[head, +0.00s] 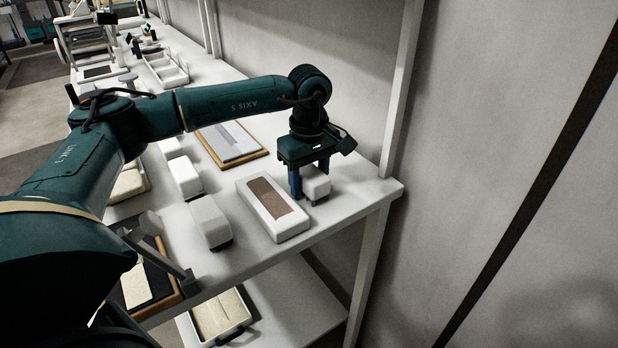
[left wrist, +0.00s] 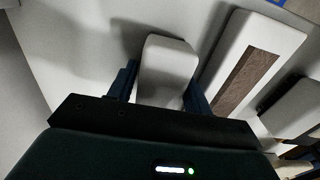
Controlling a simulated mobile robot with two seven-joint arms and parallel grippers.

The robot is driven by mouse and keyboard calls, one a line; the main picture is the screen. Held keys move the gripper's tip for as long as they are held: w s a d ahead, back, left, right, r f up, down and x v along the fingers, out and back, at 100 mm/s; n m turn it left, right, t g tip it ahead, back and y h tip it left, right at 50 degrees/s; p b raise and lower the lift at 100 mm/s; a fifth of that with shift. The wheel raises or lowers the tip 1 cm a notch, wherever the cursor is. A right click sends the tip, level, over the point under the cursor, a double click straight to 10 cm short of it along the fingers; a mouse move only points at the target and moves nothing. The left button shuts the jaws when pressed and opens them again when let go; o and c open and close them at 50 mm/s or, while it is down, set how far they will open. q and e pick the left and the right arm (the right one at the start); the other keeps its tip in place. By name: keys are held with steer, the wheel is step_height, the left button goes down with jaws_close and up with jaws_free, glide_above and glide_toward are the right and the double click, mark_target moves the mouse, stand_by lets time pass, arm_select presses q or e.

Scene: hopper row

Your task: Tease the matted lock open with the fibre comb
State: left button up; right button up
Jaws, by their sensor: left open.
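My left gripper (head: 309,178) points down near the table's right end. Its blue fingers are open, one on each side of a white rounded block (head: 318,185). In the left wrist view the block (left wrist: 167,65) stands between the fingers; I cannot tell whether they touch it. A white tray with a brown fibrous-looking strip (head: 272,197) lies just left of the gripper. Other white blocks with dark undersides stand further left, one of them here (head: 210,220). I cannot tell for certain which thing is the fibre comb or the matted lock. My right gripper is not in view.
A wood-edged board with a grey plate (head: 230,142) lies behind the tray. A dark wood-framed board (head: 163,278) is at the front left. The white table (head: 345,190) ends close right of the gripper.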

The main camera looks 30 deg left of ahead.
mark_target(309, 170)
arm_select(q)
steer(key=shift+r, duration=0.1)
steer(key=shift+r+p, duration=0.6)
steer(key=shift+r, duration=0.25)
steer(key=shift+c, duration=0.4)
steer(key=c, duration=0.7)
steer(key=shift+r, duration=0.1)
steer(key=shift+r+p, duration=2.1)
steer(key=shift+r, duration=0.85)
